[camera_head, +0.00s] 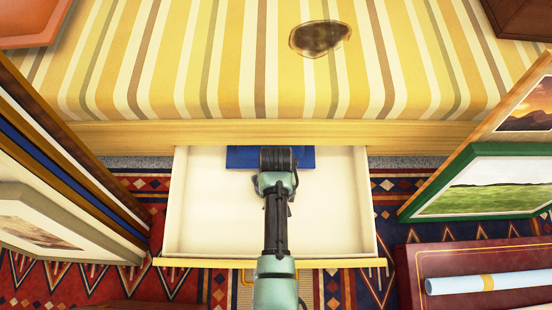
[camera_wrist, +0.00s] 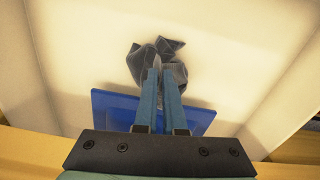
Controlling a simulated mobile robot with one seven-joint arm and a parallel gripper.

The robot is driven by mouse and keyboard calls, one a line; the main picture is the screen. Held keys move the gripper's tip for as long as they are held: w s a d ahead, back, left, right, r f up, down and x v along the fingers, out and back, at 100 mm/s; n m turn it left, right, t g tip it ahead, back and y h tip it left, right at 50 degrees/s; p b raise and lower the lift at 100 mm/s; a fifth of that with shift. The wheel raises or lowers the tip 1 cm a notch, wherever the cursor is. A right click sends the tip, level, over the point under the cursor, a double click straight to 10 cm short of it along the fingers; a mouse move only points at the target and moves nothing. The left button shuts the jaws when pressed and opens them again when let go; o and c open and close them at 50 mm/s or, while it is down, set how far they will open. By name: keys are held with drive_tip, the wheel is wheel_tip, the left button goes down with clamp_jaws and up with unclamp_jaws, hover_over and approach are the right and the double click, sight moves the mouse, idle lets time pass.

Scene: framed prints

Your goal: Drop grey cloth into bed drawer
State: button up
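The grey cloth (camera_wrist: 158,57), dark and crumpled, shows in the wrist view at the tips of my gripper (camera_wrist: 162,68). The two fingers are close together with cloth between and around their tips, so the gripper looks shut on it. The bed drawer (camera_head: 193,205) is pulled open, with a pale inside. My gripper (camera_head: 278,160) is over the drawer's back part in the head view, and my arm hides the cloth there. How high the cloth is above the drawer floor is hard to tell.
A flat blue thing (camera_head: 306,158) lies at the back of the drawer. Framed pictures lean at the left (camera_head: 45,235) and right (camera_head: 485,185). A dark red box (camera_head: 450,255) with a rolled paper (camera_head: 480,284) is at lower right. A dark patch (camera_head: 319,37) is on the striped bed.

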drive_tip(key=o, duration=1.4)
wheel_tip(320, 180, up, 6)
drive_tip(key=p, duration=0.6)
drive_tip(key=shift+f, duration=0.2)
wheel_tip(320, 180, up, 13)
drive_tip(key=p, duration=0.8)
